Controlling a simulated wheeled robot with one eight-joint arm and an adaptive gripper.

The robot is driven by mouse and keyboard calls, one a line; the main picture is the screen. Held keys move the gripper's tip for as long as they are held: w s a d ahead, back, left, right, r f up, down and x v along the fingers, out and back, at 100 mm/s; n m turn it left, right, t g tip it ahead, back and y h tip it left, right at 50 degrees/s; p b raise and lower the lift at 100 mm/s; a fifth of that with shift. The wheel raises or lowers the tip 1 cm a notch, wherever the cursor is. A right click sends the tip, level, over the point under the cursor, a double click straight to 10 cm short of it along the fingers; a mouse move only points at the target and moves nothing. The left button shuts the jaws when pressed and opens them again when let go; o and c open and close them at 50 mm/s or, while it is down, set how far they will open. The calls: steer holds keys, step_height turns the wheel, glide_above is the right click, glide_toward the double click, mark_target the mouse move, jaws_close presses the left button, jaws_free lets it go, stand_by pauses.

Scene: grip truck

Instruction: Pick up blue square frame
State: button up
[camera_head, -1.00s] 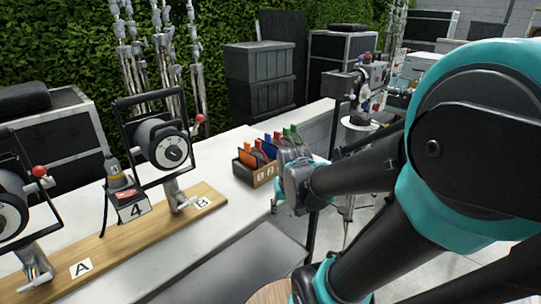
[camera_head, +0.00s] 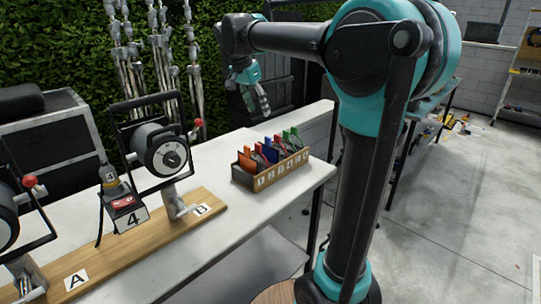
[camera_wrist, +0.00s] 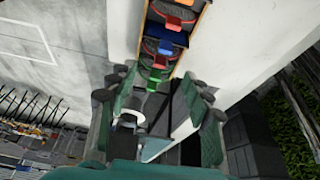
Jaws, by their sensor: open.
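The blue square frame (camera_head: 269,153) stands in a numbered wooden box on the white counter, among red, orange and green frames. In the wrist view blue also shows in the box (camera_wrist: 167,35), behind the green frame and partly covered by its neighbours. My gripper (camera_head: 257,103) is open and empty. It hangs above and beyond the box, fingers pointing down, apart from the frames. In the wrist view its fingers (camera_wrist: 160,82) spread on both sides, with the green end of the row just ahead between them.
The wooden box (camera_head: 285,172) sits near the counter's right end. To the left, a wooden board (camera_head: 140,245) carries reel devices (camera_head: 163,150) and a small device marked 4 (camera_head: 124,203). Tall metal stands (camera_head: 158,65) rise behind the counter. Clear counter lies around the box.

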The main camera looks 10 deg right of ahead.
steer(key=r, duration=0.1)
glide_toward(268, 138)
steer(key=x, duration=0.5)
steer(key=shift+m, duration=0.3)
steer(key=shift+w+x, duration=0.15)
steer(key=shift+x, duration=1.25)
steer(key=shift+w+x, duration=0.2)
steer(key=shift+x, duration=1.2)
steer(key=shift+r, duration=0.1)
jaws_close()
